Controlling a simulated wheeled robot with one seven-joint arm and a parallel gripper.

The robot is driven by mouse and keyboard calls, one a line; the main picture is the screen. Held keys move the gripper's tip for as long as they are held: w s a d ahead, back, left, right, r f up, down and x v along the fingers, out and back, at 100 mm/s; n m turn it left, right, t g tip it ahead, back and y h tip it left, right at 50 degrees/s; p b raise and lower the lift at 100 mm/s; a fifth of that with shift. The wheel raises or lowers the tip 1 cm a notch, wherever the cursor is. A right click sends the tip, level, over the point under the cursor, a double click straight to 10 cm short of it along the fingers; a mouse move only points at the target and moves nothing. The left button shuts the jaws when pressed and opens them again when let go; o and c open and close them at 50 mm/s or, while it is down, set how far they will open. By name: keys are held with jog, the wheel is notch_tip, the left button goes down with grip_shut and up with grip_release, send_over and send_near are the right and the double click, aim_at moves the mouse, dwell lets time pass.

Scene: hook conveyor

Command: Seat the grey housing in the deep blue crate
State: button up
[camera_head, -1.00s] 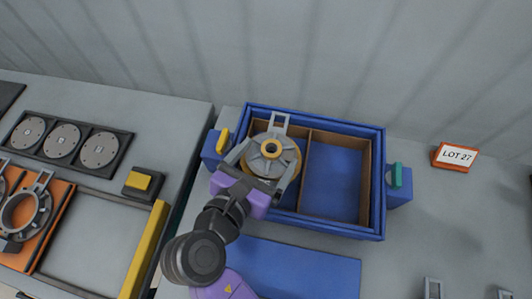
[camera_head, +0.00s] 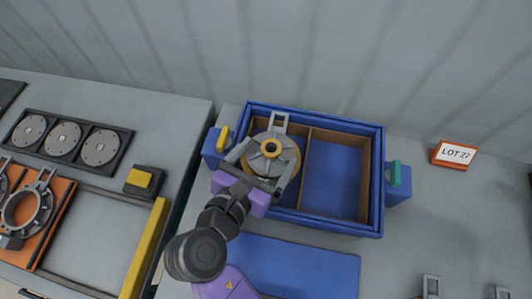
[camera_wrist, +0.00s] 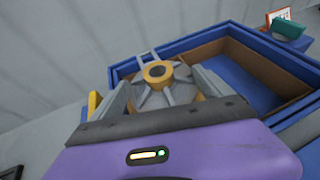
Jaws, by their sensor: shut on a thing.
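The grey housing (camera_head: 270,149) has a yellow centre ring, a yellow-brown rim and a grey handle loop. It is over the left compartment of the deep blue crate (camera_head: 335,231); I cannot tell whether it touches the crate floor. My gripper (camera_head: 253,170) is shut on the housing, its fingers on either side. In the wrist view the housing (camera_wrist: 157,74) sits between the two fingers, with the crate (camera_wrist: 268,47) behind and to the right. The housing and gripper hide most of the left compartment. The right compartment (camera_head: 332,180) is empty.
A yellow clamp (camera_head: 223,139) and a teal clamp (camera_head: 396,174) stand at the crate's sides. A brown divider (camera_head: 305,172) splits the crate. A LOT 27 sign (camera_head: 455,155) stands to the right. At left are a tray of discs (camera_head: 64,139) and an orange fixture (camera_head: 50,230).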

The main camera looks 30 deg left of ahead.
aim_at(261, 171)
jog(key=shift+f+b, duration=0.35)
jog(key=shift+f, duration=1.65)
dwell(0.5)
jog(key=shift+r, duration=0.1)
jog(key=shift+r+p, duration=0.35)
jog(key=shift+p, duration=0.25)
jog(key=shift+r+p, duration=1.65)
jog(key=shift+p, duration=0.65)
jog(key=shift+r, duration=0.1)
jog(key=shift+r, duration=0.9)
